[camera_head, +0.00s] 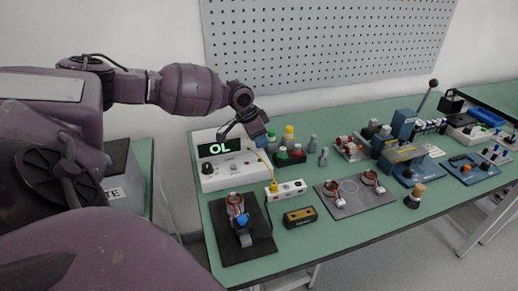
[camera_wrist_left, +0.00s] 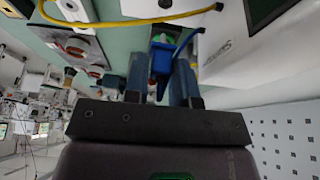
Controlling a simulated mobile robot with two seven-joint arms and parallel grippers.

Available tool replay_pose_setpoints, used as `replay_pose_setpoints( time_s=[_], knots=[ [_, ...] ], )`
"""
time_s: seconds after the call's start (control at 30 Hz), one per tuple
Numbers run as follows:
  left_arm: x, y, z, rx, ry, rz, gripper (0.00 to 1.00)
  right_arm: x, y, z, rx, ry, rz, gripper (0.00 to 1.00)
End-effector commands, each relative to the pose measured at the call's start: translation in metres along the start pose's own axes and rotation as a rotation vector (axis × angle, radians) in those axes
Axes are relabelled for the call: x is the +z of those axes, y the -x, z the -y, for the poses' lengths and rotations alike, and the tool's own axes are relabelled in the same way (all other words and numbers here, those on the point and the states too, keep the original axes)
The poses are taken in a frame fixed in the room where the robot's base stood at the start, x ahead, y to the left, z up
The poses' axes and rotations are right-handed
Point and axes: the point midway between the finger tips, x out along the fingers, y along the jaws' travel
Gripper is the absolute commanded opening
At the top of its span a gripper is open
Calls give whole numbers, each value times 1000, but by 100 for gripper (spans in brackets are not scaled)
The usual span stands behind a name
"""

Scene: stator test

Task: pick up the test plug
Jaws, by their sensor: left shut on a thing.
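My left gripper (camera_head: 259,137) is above the bench, just right of the meter's display. In the left wrist view its two dark fingers (camera_wrist_left: 161,72) are shut on a blue plug (camera_wrist_left: 160,55), which I take to be the test plug. A blue lead loops beside the plug. In the head view the plug is small and mostly hidden by the gripper. The white meter (camera_head: 230,173) shows "OL" in green. A yellow plug (camera_head: 273,186) stands in the white socket strip (camera_head: 292,187), with a yellow cable above it. My right gripper is out of view.
A dark plate (camera_head: 258,247) with a stator stands in front of the meter. A yellow-black box (camera_head: 300,217) and a grey plate (camera_head: 352,206) with two stators lie to its right. Green, yellow and red-topped items stand behind the strip. The bench's front strip is clear.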

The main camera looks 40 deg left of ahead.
Motion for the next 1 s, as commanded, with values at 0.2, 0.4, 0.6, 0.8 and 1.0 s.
replay_pose_setpoints(
  time_s=[0.2,0.4,0.6,0.8,1.0],
  knots=[
    [-24,58,0,-3,-3,-4,2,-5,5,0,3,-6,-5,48],
    [-40,97,0,-2,-2,-4,2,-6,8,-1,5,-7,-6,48],
    [-50,121,0,0,-1,-2,2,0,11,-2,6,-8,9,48],
    [-54,129,0,1,-1,-1,2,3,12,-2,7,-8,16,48],
    [-54,130,0,1,-1,0,2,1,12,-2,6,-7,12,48]
  ],
)
